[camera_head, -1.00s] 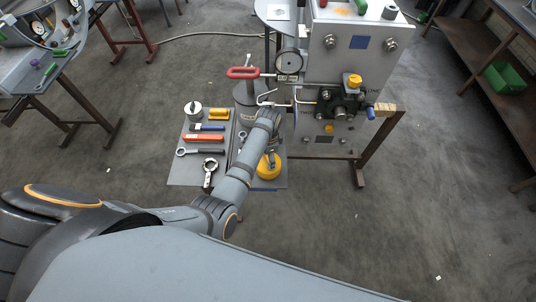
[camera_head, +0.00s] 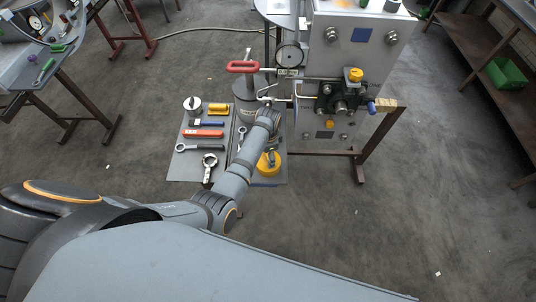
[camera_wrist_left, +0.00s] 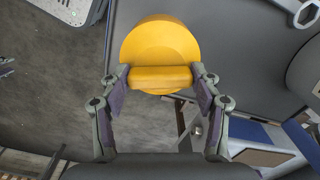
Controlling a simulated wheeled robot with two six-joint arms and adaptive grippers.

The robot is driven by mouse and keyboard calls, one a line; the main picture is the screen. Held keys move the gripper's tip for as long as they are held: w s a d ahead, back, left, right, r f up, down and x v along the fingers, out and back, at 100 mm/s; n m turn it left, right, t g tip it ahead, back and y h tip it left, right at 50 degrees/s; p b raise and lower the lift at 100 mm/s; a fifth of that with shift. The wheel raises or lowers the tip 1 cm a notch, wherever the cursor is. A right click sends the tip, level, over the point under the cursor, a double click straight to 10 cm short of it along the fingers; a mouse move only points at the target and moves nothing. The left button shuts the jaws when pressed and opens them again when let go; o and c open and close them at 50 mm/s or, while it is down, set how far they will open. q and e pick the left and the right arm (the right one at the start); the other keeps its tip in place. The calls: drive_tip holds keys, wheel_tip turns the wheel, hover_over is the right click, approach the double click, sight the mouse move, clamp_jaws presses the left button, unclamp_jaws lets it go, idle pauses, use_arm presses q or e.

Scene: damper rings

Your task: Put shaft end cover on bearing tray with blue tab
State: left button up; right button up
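The yellow shaft end cover (camera_head: 268,165) is a round disc with a raised bar across it. My left gripper (camera_head: 269,151) is over it, and in the left wrist view its two fingers (camera_wrist_left: 155,82) are closed on the bar of the cover (camera_wrist_left: 160,42). The cover is over the right-hand grey tray (camera_head: 281,181), near its front edge. I cannot tell whether it touches the tray. A small blue strip shows at that front edge, mostly hidden by the arm and cover. My right gripper is not in view.
The left-hand grey tray (camera_head: 182,174) holds a ring wrench (camera_head: 209,162), a red-orange tool (camera_head: 204,133), a yellow block (camera_head: 218,108) and a metal cylinder (camera_head: 192,105). A machine with a pressure gauge (camera_head: 289,54) and red handle (camera_head: 243,66) stands behind. Open floor lies to the right.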

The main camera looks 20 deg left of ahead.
use_arm(q)
drive_tip(key=o, duration=0.5)
wheel_tip(320, 180, up, 8)
drive_tip(key=shift+f, duration=0.25)
clamp_jaws()
idle(0.8)
idle(0.9)
